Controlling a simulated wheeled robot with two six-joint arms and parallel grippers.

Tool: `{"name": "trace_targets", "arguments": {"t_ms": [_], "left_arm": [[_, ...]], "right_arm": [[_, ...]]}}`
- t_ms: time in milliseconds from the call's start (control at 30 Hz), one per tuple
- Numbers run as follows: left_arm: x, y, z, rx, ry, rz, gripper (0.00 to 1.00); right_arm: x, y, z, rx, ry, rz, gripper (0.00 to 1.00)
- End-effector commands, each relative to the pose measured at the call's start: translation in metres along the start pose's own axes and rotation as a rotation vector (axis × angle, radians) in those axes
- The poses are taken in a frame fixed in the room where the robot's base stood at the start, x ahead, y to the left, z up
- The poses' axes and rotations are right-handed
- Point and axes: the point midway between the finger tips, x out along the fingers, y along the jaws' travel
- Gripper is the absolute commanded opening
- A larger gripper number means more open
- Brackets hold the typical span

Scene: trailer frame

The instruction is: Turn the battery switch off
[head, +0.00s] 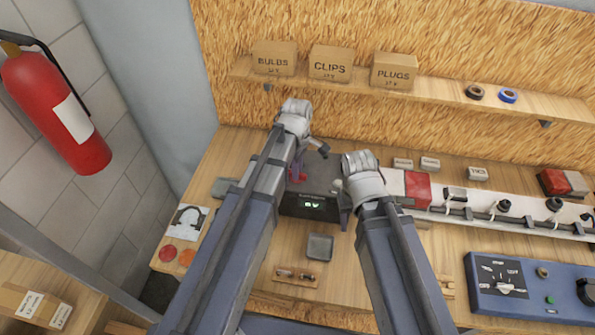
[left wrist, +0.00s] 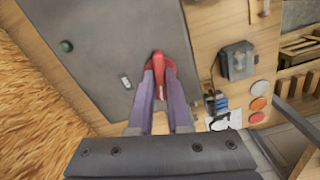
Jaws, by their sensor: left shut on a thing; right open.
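The red battery switch handle (left wrist: 158,66) stands on the face of a dark grey box (left wrist: 105,28) in the left wrist view. My left gripper (left wrist: 157,78) is shut on it, with one purple finger on each side. In the head view the red handle (head: 301,178) shows small below my left gripper (head: 296,174), partly hidden by my arm.
A green button (left wrist: 66,46) and a small white part are on the box face. A small grey tray (head: 320,247) lies in front of the box. A white rail with lamps (head: 480,216) and a blue control panel (head: 530,288) lie to the right. A shelf with cartons (head: 331,64) hangs behind.

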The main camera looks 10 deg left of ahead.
Motion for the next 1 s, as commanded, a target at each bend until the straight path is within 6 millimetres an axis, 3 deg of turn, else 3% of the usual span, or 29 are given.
{"name": "trace_targets", "arguments": {"t_ms": [367,633,900,933,1000], "left_arm": [[0.0001,-0.0001,0.0001,-0.061,0.000,0.000,0.00],[0.0001,-0.0001,0.0002,-0.282,0.000,0.000,0.00],[0.0001,-0.0001,0.0001,-0.317,0.000,0.000,0.00],[0.0001,-0.0001,0.0001,-0.317,0.000,0.000,0.21],[0.0001,-0.0001,0.0001,-0.317,0.000,0.000,0.28]], "right_arm": [[0.0001,0.0000,0.0000,0.000,0.000,0.000,0.50],[0.0001,0.0000,0.0000,0.000,0.000,0.000,0.50],[0.0001,0.0000,0.0000,0.000,0.000,0.000,0.50],[0.0001,0.0000,0.0000,0.000,0.000,0.000,0.50],[0.0001,0.0000,0.0000,0.000,0.000,0.000,0.50]]}}
